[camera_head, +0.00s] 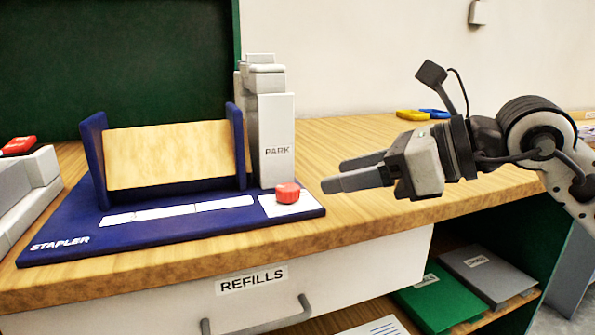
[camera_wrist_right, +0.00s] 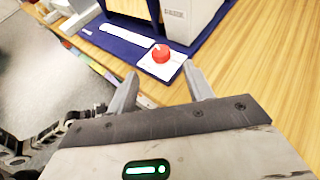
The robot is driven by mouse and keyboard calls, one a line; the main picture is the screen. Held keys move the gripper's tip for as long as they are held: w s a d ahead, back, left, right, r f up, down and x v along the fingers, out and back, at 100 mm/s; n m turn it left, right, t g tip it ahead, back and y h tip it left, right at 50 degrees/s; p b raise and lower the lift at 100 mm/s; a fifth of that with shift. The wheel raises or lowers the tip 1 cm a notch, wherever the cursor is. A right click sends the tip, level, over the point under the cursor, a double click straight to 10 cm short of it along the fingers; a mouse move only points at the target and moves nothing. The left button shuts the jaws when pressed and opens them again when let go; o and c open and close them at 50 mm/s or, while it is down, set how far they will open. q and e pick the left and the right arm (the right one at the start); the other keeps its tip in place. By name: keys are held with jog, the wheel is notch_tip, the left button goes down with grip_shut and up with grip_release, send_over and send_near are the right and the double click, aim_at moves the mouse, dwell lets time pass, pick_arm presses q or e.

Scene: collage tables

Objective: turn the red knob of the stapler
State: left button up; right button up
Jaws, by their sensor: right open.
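The stapler is a blue base (camera_head: 160,232) lettered STAPLER, with a grey-white upright column (camera_head: 276,150) marked PARK. The red knob (camera_head: 288,192) sits on a white plate at the base's front right corner. It also shows in the right wrist view (camera_wrist_right: 161,54), ahead of and between the fingers. My right gripper (camera_head: 338,174) is open and empty, to the right of the knob and apart from it, its fingers pointing left towards it. The open fingers also show in the right wrist view (camera_wrist_right: 160,86). My left gripper is not in view.
A wooden board (camera_head: 170,155) stands between blue side panels on the base. A grey device with a red top (camera_head: 18,145) is at the left edge. Yellow and blue items (camera_head: 422,114) lie at the back. A REFILLS drawer (camera_head: 250,282) is below the table's front edge.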

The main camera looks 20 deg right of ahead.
aim_at(289, 187)
jog(key=x, duration=0.8)
jog(key=shift+w+a+f, duration=0.1)
jog(key=shift+a, duration=0.05)
jog(key=c, duration=1)
